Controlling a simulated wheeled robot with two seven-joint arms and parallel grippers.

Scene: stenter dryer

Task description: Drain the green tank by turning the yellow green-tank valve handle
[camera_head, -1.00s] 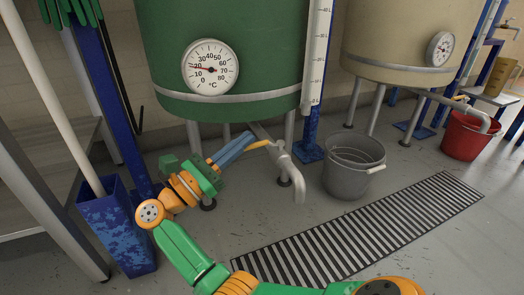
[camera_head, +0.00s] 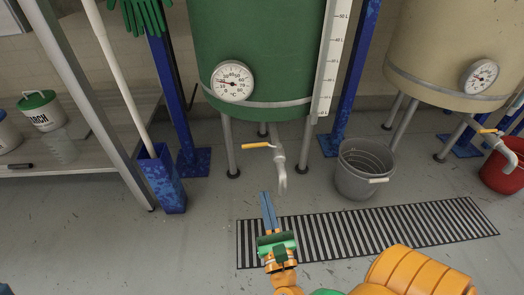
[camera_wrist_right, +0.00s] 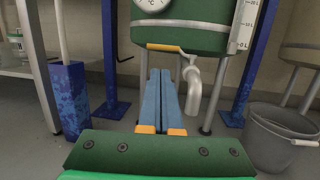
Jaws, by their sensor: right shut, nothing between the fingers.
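The green tank (camera_head: 262,60) stands on metal legs at the top centre, with a round thermometer dial on its front. Below it is a grey drain pipe (camera_head: 281,172) with its spout bent down. The yellow valve handle (camera_head: 258,145) points left from this pipe, crosswise to it. In the right wrist view the handle (camera_wrist_right: 166,47) lies just beyond the fingertips. My right gripper (camera_head: 265,194) is shut and empty, below the handle and apart from it. Its blue fingers (camera_wrist_right: 160,74) lie side by side. No liquid shows at the spout. My left gripper is not seen.
A grey bucket (camera_head: 364,178) stands right of the spout, not under it. A striped floor grate (camera_head: 400,230) runs below. A beige tank (camera_head: 450,50) with its own yellow handle (camera_head: 487,131) and a red bucket (camera_head: 498,178) are at right. A blue post (camera_head: 178,100) stands left.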

